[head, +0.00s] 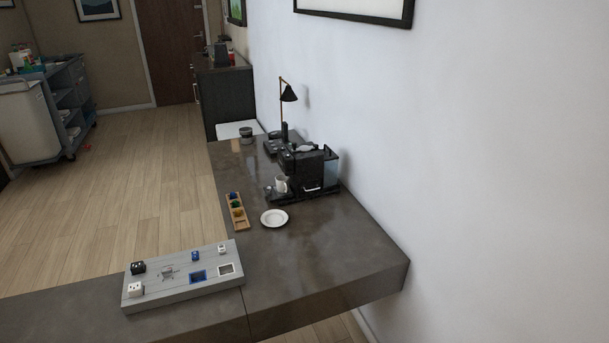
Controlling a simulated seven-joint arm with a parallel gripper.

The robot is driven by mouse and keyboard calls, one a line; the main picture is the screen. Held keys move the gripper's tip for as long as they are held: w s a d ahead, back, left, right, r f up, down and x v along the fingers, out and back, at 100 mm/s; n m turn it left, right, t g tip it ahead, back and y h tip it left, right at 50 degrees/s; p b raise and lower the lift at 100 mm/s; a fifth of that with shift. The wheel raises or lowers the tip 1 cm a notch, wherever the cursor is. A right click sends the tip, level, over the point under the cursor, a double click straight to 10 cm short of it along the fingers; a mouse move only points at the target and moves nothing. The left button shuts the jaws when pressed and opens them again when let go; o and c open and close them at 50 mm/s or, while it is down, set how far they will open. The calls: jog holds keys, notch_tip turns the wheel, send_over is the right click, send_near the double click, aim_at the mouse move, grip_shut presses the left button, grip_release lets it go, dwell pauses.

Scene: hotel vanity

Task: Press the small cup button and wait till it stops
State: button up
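A black coffee machine (316,168) stands on the dark counter near the wall. A small white cup (281,184) stands at its front left, on or just over its drip tray (272,195). The machine's buttons are too small to make out, so I cannot tell which is the small cup button. I cannot tell whether anything flows into the cup. My gripper is not in view.
A white saucer (274,219) and a wooden tray with pods (238,212) lie before the machine. A grey board with blocks (183,277) lies nearer. A lamp (288,95) stands behind. The counter's right front (335,255) is clear.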

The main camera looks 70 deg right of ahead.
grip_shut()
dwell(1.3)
